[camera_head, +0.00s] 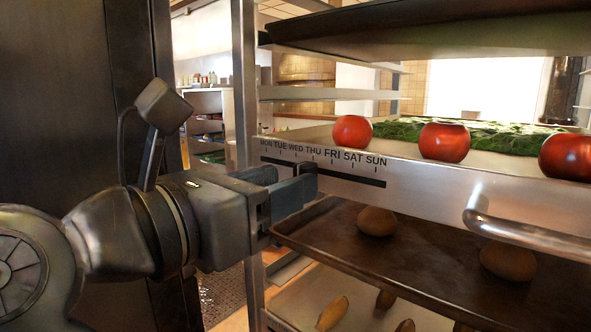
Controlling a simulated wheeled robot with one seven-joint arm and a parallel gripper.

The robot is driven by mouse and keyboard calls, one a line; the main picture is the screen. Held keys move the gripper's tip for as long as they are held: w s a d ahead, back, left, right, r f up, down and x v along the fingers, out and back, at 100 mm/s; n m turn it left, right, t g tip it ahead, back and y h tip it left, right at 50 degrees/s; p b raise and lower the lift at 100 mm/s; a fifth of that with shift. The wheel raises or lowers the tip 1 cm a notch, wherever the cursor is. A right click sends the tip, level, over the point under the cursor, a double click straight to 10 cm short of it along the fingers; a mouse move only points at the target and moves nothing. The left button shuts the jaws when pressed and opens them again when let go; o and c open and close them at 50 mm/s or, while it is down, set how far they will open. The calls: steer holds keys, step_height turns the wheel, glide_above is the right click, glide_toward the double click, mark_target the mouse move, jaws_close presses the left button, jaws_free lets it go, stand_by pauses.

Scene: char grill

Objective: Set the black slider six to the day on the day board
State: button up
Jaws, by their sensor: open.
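The day board (350,170) is a strip on the front of a metal shelf, with MON to SUN printed above tick marks and a dark horizontal slot. FRI is printed larger than the other days. A small dark block (308,169), which looks like the black slider, shows at the slot roughly below THU, partly hidden by my gripper. My gripper (287,186) reaches in from the left, its blue-grey fingers open at the slot's left part, close beside the block. I cannot tell whether they touch it.
Tomatoes (444,142) and green leaves (480,133) lie on the shelf above the board. A metal handle (525,232) sticks out at right. A dark tray (430,262) with potatoes is below. A rack post (244,80) stands behind my gripper.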

steer(key=x, duration=0.3)
jaws_close()
stand_by(0.6)
steer(key=shift+d, duration=0.1)
